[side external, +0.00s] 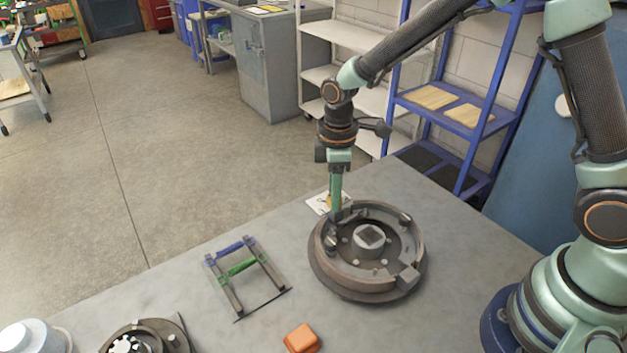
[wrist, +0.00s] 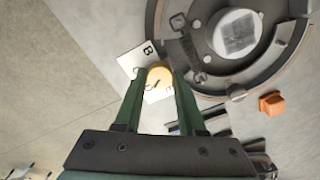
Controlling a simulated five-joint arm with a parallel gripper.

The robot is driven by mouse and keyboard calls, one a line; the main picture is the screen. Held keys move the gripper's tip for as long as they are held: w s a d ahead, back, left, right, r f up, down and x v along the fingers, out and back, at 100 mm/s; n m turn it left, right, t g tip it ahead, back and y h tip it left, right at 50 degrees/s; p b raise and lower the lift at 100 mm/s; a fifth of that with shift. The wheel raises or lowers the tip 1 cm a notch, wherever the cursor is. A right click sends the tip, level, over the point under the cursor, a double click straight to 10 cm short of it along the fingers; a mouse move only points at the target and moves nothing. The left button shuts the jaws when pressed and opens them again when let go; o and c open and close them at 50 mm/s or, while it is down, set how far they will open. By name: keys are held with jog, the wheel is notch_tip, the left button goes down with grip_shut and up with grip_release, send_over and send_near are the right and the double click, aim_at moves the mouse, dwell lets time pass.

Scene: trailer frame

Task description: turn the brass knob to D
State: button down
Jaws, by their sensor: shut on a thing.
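The brass knob (wrist: 160,77) is round and yellow, with a short dark mark on its top. It sits on a white card (wrist: 128,62) beside the round metal assembly. A letter B shows on the card, upper left of the knob in the wrist view; other markings are partly hidden and I cannot read them surely. My gripper (wrist: 159,76) has its two green fingers on either side of the knob, shut on it. In the side external view my gripper (side external: 335,214) points down at the card (side external: 316,205), and the arm mostly hides the knob.
The round metal assembly (side external: 413,247) stands close beside my gripper. A small frame with blue and green bars (side external: 240,267) and an orange block (side external: 302,338) lie on the grey table (side external: 210,310). Other round parts (side external: 150,330) are at the near left.

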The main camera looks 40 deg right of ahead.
jog(key=c, duration=0.5)
grip_release()
notch_tip(320, 180, up, 12)
jog(key=shift+r, duration=0.1)
jog(key=s+d+r+m+t, duration=0.5)
jog(key=s+d+r+m, duration=0.1)
jog(key=s+d+m, duration=0.4)
jog(key=shift+s+r+m+t, duration=0.15)
jog(key=shift+s+m+t, duration=0.15)
jog(key=shift+s+m, duration=0.6)
